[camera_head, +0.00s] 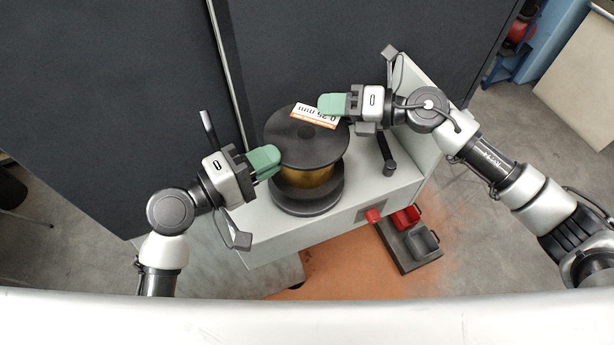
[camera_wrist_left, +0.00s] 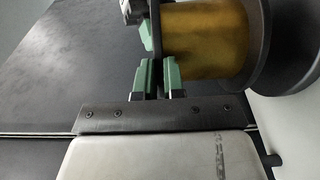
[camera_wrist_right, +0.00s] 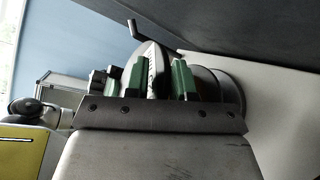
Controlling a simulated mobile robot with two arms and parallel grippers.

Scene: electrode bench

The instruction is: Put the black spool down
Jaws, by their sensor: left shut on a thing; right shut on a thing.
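The black spool (camera_head: 293,140), wound with golden wire (camera_head: 305,177), stands upright with an orange and white 0.25 mm label on its top flange. My left gripper (camera_head: 268,161) is shut on the left edge of that flange. My right gripper (camera_head: 327,104) is shut on its far right edge, beside the label. In the left wrist view the green fingers (camera_wrist_left: 158,78) clasp the flange rim, with the golden winding (camera_wrist_left: 205,42) to the right. In the right wrist view the fingers (camera_wrist_right: 158,80) straddle the rim.
The spool is over a light grey bench (camera_head: 262,225) with a raised panel (camera_head: 415,105) at right. A black lever (camera_head: 386,154) and a red knob (camera_head: 372,215) sit nearby. Red (camera_head: 406,217) and grey (camera_head: 422,242) bins stand below. Dark panels (camera_head: 320,50) close the back.

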